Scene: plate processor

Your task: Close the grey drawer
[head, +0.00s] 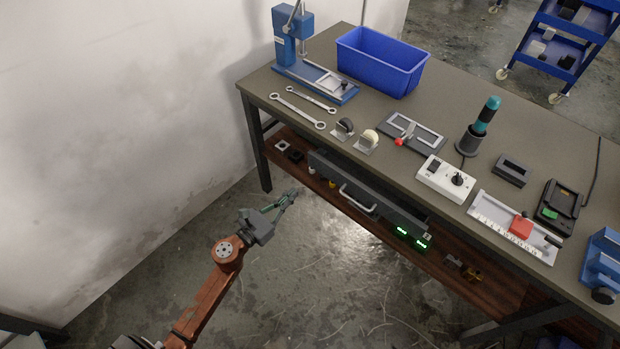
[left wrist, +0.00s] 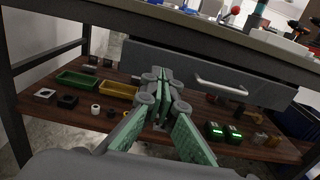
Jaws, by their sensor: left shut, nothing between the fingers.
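The grey drawer (head: 370,196) hangs under the front of the workbench top, with a pale bar handle (head: 356,199) on its front. Its front stands out a little from the bench edge in the head view. In the left wrist view the drawer front (left wrist: 170,60) spans the upper middle, and the handle (left wrist: 221,87) is right of the fingers. My left gripper (head: 288,199) is shut and empty, in front of the bench and left of the handle, apart from the drawer. Its green fingers (left wrist: 158,92) show in the left wrist view. My right gripper is not in view.
The workbench top (head: 390,110) carries a blue bin (head: 380,62), wrenches, a power strip (head: 446,179) and several tools. A wooden lower shelf (left wrist: 70,118) holds a green tray (left wrist: 77,80), a yellow tray (left wrist: 119,90) and small parts. The floor before the bench is clear.

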